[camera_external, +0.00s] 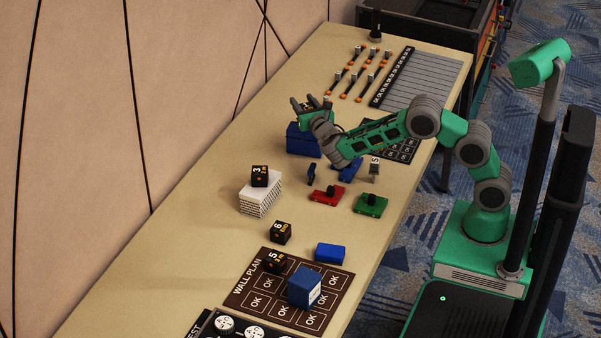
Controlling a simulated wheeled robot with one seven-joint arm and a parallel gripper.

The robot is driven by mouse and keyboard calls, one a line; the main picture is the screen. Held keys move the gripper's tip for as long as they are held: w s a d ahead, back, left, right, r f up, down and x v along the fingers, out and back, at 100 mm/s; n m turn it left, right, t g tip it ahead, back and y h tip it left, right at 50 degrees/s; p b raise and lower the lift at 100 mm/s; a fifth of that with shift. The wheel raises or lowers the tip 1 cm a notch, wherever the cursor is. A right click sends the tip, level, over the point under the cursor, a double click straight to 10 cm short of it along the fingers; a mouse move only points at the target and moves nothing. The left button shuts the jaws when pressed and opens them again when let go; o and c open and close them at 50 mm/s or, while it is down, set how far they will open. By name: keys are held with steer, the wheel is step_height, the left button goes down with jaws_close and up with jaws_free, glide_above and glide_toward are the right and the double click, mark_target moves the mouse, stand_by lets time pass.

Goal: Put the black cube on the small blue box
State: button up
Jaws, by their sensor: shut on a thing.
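My gripper (308,104) is at the far middle of the table, just above a dark blue box (303,140). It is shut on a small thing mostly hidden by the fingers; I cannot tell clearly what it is. One black cube (260,176) sits on a white stack (258,203). A second black cube (281,232) stands on the table, and a third (275,262) on the wall plan board (240,298). A small flat blue box (331,252) lies beside the board. A taller blue box (305,288) with a white label stands on the board.
Red (327,194) and green (370,205) blocks with black knobs, a grey block (375,168) and small blue pieces stand below my arm. Several slider-like pieces (361,73) and a grey striped panel (425,80) lie at the far end. The table's left strip is clear.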

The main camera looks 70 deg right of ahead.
steer(key=shift+w+f, duration=0.1)
steer(key=shift+f, duration=1.7)
steer(key=o, duration=1.4)
steer(key=shift+a+r, duration=0.15)
steer(key=shift+a, duration=0.05)
steer(key=v, duration=1.1)
steer(key=shift+s+a, duration=0.15)
steer(key=shift+s, duration=0.2)
